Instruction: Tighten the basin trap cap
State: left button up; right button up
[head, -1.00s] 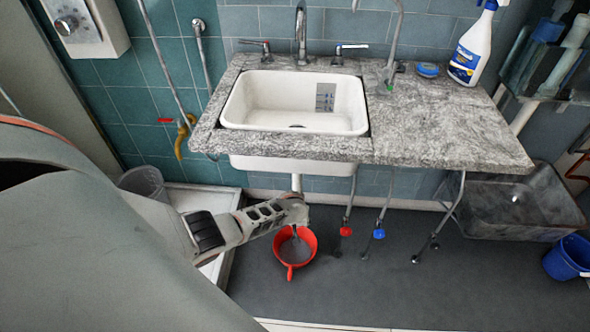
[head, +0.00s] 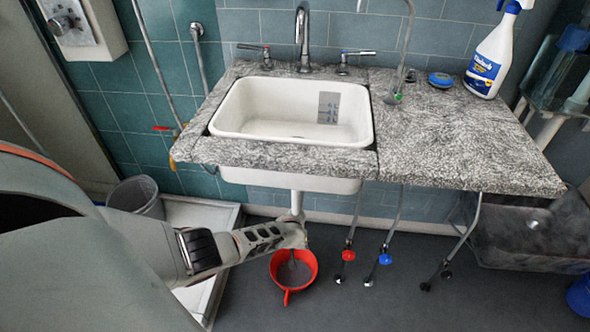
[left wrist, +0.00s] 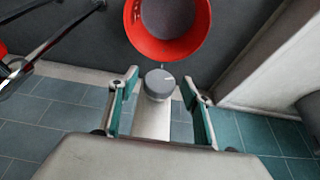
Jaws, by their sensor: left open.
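The white basin (head: 290,110) is set in a grey stone counter. Its white drain pipe (head: 297,203) comes down below. In the left wrist view, the round grey trap cap (left wrist: 159,82), with a light mark on its face, sits between the spread fingertips of my left gripper (left wrist: 160,92). The fingers stand apart on both sides, with gaps to the cap. In the head view, my left gripper (head: 298,236) is just under the pipe and hides the cap. My right gripper is not in view.
A red bucket (head: 314,264) stands on the floor below; it also shows in the left wrist view (left wrist: 203,22). Hoses with a red valve (head: 348,255) and a blue valve (head: 384,259) hang to the right. A grey bin (head: 150,208) stands left. Open floor lies in front.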

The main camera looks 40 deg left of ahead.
pick_arm(q)
jog(key=c, duration=1.1)
jog(key=shift+d, duration=0.1)
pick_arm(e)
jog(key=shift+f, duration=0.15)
pick_arm(q)
jog(key=g+y+b, duration=0.1)
jog(key=y, duration=0.1)
jog(key=m+g+y+b, duration=0.1)
jog(key=y+b, duration=0.1)
jog(key=g+y+b, duration=0.1)
jog(key=b, duration=0.1)
jog(key=shift+d+f+m+y, duration=0.2)
jog(key=shift+d+m+y, duration=0.1)
jog(key=shift+y, duration=0.1)
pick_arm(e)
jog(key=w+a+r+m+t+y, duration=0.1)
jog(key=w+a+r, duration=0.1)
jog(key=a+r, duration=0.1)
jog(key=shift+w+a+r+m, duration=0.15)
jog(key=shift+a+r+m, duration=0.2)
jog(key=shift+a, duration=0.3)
pick_arm(q)
jog(key=shift+a, duration=0.1)
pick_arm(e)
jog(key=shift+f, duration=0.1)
